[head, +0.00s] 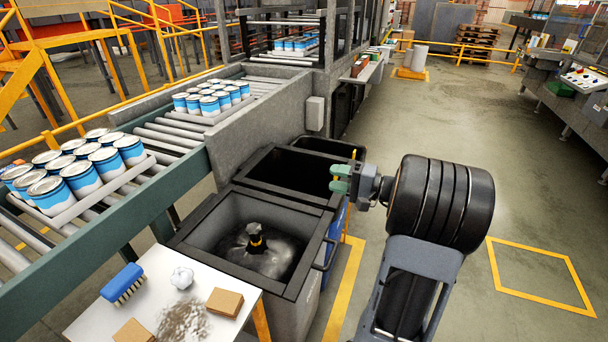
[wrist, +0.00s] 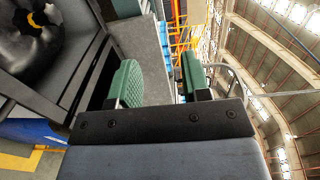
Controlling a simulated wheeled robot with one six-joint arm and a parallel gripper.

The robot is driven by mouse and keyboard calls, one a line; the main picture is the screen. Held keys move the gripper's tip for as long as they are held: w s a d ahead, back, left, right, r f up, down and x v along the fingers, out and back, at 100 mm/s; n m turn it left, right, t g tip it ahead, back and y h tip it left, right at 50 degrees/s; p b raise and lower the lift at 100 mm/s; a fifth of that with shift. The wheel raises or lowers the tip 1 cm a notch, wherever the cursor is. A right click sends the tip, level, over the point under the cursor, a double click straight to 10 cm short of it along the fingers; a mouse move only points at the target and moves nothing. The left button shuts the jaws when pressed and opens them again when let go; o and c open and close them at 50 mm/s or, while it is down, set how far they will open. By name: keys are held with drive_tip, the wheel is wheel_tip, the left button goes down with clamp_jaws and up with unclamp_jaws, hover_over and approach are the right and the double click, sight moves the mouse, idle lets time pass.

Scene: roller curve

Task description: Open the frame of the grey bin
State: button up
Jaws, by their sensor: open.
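The grey bin (head: 293,318) stands beside the conveyor, with a dark square frame (head: 317,262) around its top. The frame appears to lie flat on the rim. A handle-like bar shows at the frame's right side. My gripper (head: 339,179), with green fingers, is open and empty near the right edge of the second bin, behind the grey bin. In the wrist view, my open fingers (wrist: 160,82) have a gap between them, and the dark frame (wrist: 82,62) lies left of them.
A second bin with a blue side (head: 336,232) and dark frame adjoins behind. A white table (head: 150,290) with a blue brush (head: 123,282), crumpled paper and brown blocks stands at front left. The conveyor (head: 170,190) carries trays of cans. The floor at right is clear.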

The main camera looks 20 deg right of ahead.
drive_tip(key=shift+v, duration=2)
